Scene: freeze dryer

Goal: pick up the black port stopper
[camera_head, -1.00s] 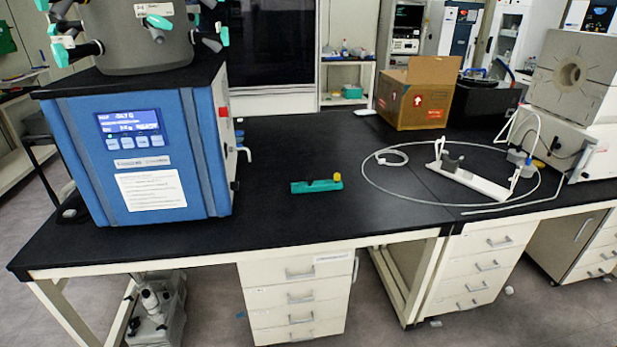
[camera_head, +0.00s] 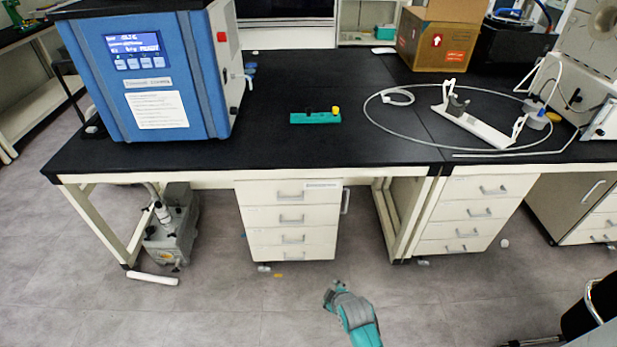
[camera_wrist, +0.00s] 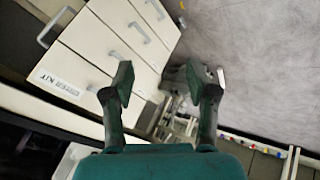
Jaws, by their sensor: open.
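A teal holder (camera_head: 316,118) lies on the black bench top in the head view, right of the blue freeze dryer. A small black piece (camera_head: 308,111), which looks like the port stopper, sits on it, with a yellow piece (camera_head: 336,110) at its right end. My gripper end (camera_head: 334,294) shows low in the head view, in front of the drawers and well apart from the holder. In the wrist view my gripper (camera_wrist: 161,88) is open, with nothing between its fingers. The stopper is not seen in the wrist view.
The blue freeze dryer (camera_head: 160,85) stands at the bench's left. A white stand (camera_head: 473,126) within a looped tube and a cardboard box (camera_head: 441,38) are to the right. Drawers (camera_head: 290,222) are under the bench front edge; the bench around the holder is clear.

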